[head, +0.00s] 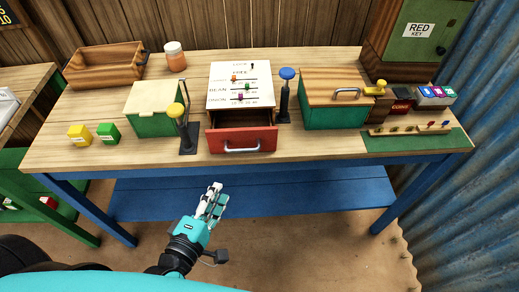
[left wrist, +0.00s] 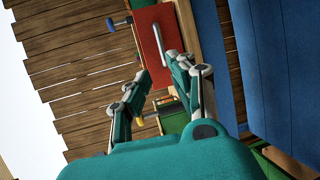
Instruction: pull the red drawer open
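The red drawer (head: 241,137) is in the white-topped box at the middle of the bench. It stands partly out, and its dark inside shows behind the front. Its silver bar handle (head: 242,150) is on the red front. My left gripper (head: 215,190) is in front of the bench, below and left of the handle, and apart from it. In the left wrist view the fingers (left wrist: 158,68) are spread with nothing between them. The red front (left wrist: 152,35) and the handle (left wrist: 159,45) show beyond the fingertips. My right gripper is not in view.
A yellow-knobbed lever (head: 178,112) stands left of the drawer, a blue-knobbed lever (head: 286,92) right. Green boxes with wooden lids (head: 152,97) (head: 330,85) flank them. The bench's blue front rail (head: 330,147) runs below the top. Floor in front is clear.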

